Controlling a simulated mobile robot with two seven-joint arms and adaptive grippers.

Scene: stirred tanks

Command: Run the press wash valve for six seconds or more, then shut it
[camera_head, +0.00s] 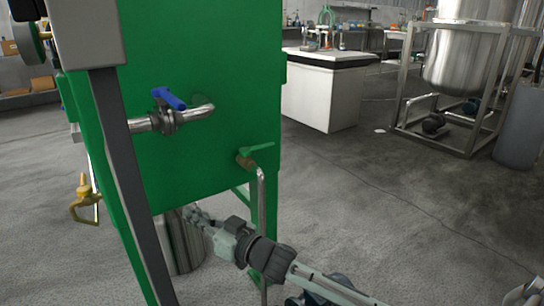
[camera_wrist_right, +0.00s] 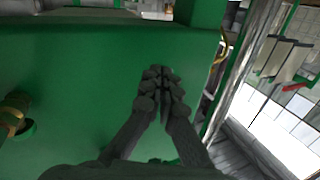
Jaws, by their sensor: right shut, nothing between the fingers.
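A valve with a blue lever (camera_head: 172,98) sits on a steel pipe with a short bent spout, in front of the green panel (camera_head: 225,60). Lower right on the panel is a brass valve with a green lever (camera_head: 256,149); a thin steel pipe runs down from it. I cannot tell which is the press wash valve. No flow shows at the spout. My right gripper (camera_head: 194,214) is below both valves, shut and empty, apart from either lever. In the right wrist view its fingers (camera_wrist_right: 164,80) meet in front of green metal. My left gripper is not in view.
A steel vessel (camera_head: 182,245) stands under the panel, behind my right gripper. A grey post (camera_head: 122,165) crosses the panel's left side. A yellow valve (camera_head: 85,202) hangs at the left. The floor to the right is open, with a white bench (camera_head: 318,95) and a steel tank (camera_head: 465,60) farther back.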

